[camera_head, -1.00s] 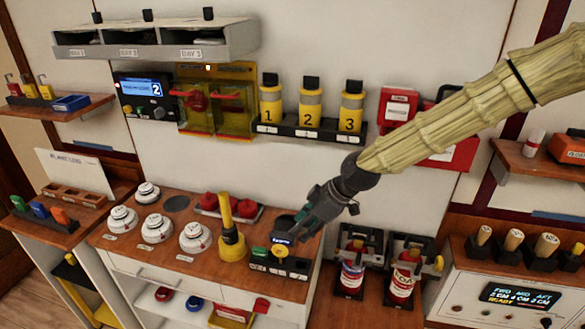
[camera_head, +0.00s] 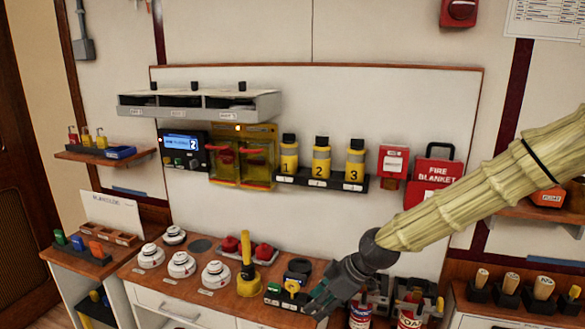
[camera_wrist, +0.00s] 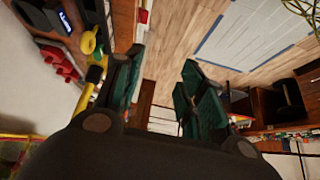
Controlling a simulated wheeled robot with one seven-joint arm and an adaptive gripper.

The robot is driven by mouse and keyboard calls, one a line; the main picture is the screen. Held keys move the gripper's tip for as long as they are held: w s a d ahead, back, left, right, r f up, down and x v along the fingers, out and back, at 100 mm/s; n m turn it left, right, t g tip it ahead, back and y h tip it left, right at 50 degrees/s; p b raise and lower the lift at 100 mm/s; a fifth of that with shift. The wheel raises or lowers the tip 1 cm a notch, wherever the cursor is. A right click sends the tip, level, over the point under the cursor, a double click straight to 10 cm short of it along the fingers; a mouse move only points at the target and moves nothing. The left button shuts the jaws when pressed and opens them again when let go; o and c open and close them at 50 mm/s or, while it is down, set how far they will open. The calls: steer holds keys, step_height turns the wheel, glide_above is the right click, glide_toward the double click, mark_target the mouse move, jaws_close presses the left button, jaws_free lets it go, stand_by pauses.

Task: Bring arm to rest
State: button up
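My gripper (camera_head: 322,300) is at the end of my sleeved arm, at the lower middle right of the head view. It is above the front of the wooden counter, right of a small black tray (camera_head: 283,299) with green and yellow pieces. In the wrist view the two dark green finger pads (camera_wrist: 158,95) stand apart with nothing between them. The wood floor shows through the gap.
A yellow-handled tool (camera_head: 246,268) stands on the counter (camera_head: 225,299), beside white round detectors (camera_head: 181,264). Red extinguishers (camera_head: 410,312) stand close to my gripper at the right. Numbered yellow canisters (camera_head: 321,158) are on the wall panel. The floor (camera_wrist: 190,45) looks open.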

steer(key=s+d+f+m+g+h, duration=0.1)
steer(key=s+f+m, duration=0.2)
steer(key=s+f, duration=0.35)
steer(key=s+d+f+m+b, duration=0.1)
steer(key=s+f+m, duration=0.15)
steer(key=f, duration=0.75)
steer(key=s+d+f+m+g+h, duration=0.1)
steer(key=s+f+m, duration=0.1)
steer(key=s+f, duration=0.45)
steer(key=s+d+f+m+h, duration=0.1)
steer(key=s+d+f+m, duration=0.1)
steer(key=s+d+f, duration=0.2)
steer(key=s+d+f+m+h+b, duration=0.1)
steer(key=s+d+f, duration=0.3)
steer(key=s, duration=0.5)
steer(key=s+d+f+m+h, duration=0.2)
steer(key=s+d+f+m, duration=0.2)
steer(key=s+d+f, duration=0.1)
steer(key=shift+s+f, duration=0.85)
steer(key=shift+s, duration=0.4)
steer(key=shift+a, duration=0.1)
steer(key=shift+c, duration=0.6)
steer(key=shift+w, duration=0.1)
